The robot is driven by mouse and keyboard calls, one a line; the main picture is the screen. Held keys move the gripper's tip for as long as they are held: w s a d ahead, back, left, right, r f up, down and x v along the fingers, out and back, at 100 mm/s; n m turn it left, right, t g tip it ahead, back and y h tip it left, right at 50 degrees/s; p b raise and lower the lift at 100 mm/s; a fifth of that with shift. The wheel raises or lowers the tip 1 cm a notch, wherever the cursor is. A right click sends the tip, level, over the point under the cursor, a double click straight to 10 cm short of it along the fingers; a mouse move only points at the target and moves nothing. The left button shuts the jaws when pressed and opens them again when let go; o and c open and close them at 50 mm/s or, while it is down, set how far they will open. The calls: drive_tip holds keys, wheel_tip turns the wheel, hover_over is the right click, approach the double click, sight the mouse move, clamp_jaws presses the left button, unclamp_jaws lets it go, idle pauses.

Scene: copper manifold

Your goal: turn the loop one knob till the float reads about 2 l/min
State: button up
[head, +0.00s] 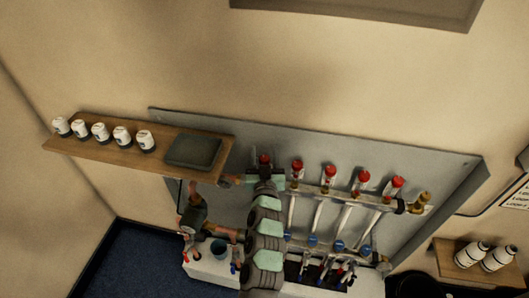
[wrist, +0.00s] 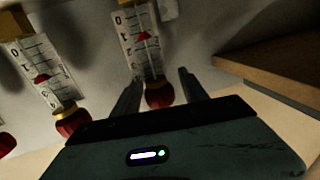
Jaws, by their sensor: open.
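In the wrist view a red knob (wrist: 159,95) sits between my gripper's (wrist: 161,80) two open fingers, with a gap visible on the right side. The figures are too small and tilted to read surely. This is the leftmost red knob (head: 264,159) in the head view, where my gripper (head: 264,176) is at it, partly hiding the gauge.
Several more red knobs (head: 330,172) stand to the right on the grey panel (head: 440,170); a neighbouring gauge (wrist: 42,66) and knob (wrist: 72,119) are close by in the wrist view. A wooden shelf (head: 100,149) with white pots and a dark tray (head: 194,149) juts out on the left.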

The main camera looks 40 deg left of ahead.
drive_tip(key=shift+w+a, duration=0.15)
drive_tip(key=shift+a, duration=0.05)
drive_tip(key=shift+c, duration=0.2)
clamp_jaws()
idle(0.4)
